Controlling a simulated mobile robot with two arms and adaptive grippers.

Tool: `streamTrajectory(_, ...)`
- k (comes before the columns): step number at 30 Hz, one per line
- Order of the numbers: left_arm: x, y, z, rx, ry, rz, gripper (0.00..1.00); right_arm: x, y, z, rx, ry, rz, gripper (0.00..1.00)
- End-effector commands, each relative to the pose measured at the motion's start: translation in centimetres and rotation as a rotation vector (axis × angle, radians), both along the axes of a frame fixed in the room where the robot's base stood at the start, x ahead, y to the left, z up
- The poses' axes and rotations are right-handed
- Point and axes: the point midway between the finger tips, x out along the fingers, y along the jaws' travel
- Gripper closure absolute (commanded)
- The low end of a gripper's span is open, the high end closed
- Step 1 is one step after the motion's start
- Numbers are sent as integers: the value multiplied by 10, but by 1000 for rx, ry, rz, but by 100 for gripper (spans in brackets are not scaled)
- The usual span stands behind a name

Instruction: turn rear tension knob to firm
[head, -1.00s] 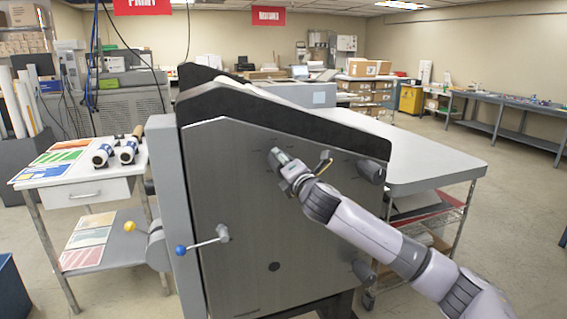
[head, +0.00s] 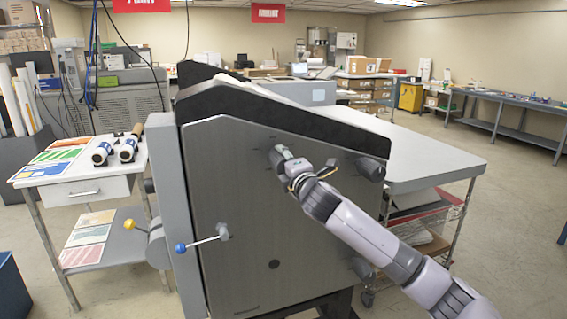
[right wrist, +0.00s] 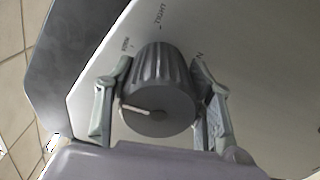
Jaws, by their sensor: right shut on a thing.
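A dark grey ribbed knob (right wrist: 158,85) sits on the side panel (right wrist: 245,40) in the right wrist view. Its face carries a white pointer line running to the left edge. Small printed labels stand on the panel beyond it; one seems to read "TIGHT" and another, upper left, looks like "FIRM", though blurred. My right gripper (right wrist: 158,92) has one finger on each side of the knob and is shut on it. In the head view my right gripper (head: 284,160) is at the upper middle of the machine's side panel (head: 240,190), mostly hiding the knob. My left gripper is not in view.
Two dark cylindrical fittings, upper (head: 370,168) and lower (head: 363,268), are on the panel's right edge. A table (head: 430,165) stands behind right.

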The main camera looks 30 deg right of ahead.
Motion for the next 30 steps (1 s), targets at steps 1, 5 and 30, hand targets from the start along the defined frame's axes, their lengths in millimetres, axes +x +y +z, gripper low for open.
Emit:
streamTrajectory(1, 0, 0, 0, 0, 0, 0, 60, 0, 0, 0, 0, 1, -1, 79)
streamTrajectory(5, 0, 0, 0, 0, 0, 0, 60, 0, 0, 0, -1, 1, -1, 79)
streamTrajectory(30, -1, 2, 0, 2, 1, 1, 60, -24, 6, -1, -5, 2, 1, 31)
